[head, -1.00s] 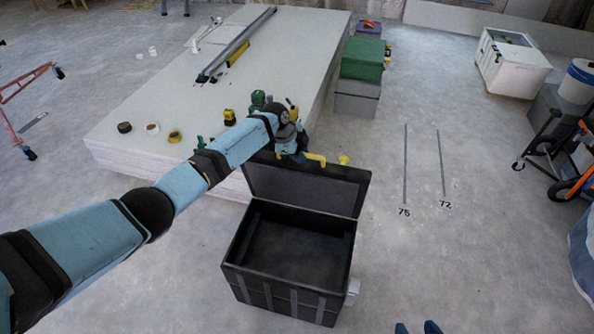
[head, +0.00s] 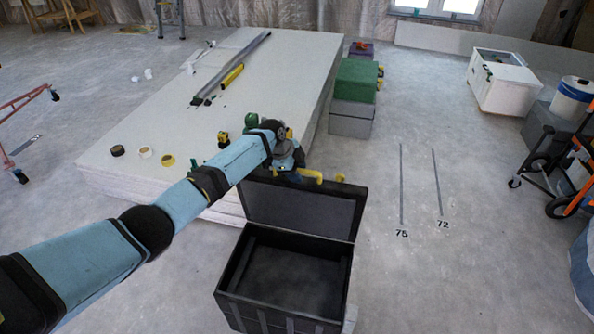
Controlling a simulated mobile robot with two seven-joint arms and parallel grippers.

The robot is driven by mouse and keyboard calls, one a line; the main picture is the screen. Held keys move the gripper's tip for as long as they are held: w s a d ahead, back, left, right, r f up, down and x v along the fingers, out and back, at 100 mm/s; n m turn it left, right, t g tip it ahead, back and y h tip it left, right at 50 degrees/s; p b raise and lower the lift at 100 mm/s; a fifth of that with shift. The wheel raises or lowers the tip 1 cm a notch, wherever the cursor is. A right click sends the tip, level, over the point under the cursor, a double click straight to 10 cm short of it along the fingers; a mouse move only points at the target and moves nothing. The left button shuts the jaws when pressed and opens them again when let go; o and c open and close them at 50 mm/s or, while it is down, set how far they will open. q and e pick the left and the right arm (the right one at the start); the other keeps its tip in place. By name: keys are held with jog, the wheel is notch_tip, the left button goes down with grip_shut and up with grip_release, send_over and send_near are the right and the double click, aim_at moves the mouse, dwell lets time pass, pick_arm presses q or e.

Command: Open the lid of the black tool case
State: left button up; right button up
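The black tool case (head: 282,311) stands on the floor at the bottom centre of the head view. Its lid (head: 300,212) stands up at the case's far side, and the dark inside (head: 290,271) is in plain view and looks empty. Yellow parts (head: 341,178) show along the lid's top edge. My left gripper (head: 291,166) is at the left part of that top edge, beside a yellow part. Its fingertips are too small and partly hidden, so I cannot tell whether it is open or touching the lid. My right gripper is out of view.
A stack of white panels (head: 130,140) lies behind the case, with tape rolls and tools on top. A green case (head: 356,80) sits on a grey box (head: 351,118) behind. The floor right of the case is clear, with marked lines (head: 402,190).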

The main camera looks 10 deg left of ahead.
pick_arm(q)
jog(key=shift+r, duration=0.1)
jog(key=shift+a+r, duration=0.2)
jog(key=shift+r, duration=0.15)
jog(key=p+v, duration=0.2)
jog(key=v, duration=1)
jog(key=shift+s+r, duration=0.25)
jog(key=shift+r, duration=0.1)
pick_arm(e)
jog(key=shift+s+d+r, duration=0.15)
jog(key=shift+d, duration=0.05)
pick_arm(q)
jog(key=shift+a, duration=0.2)
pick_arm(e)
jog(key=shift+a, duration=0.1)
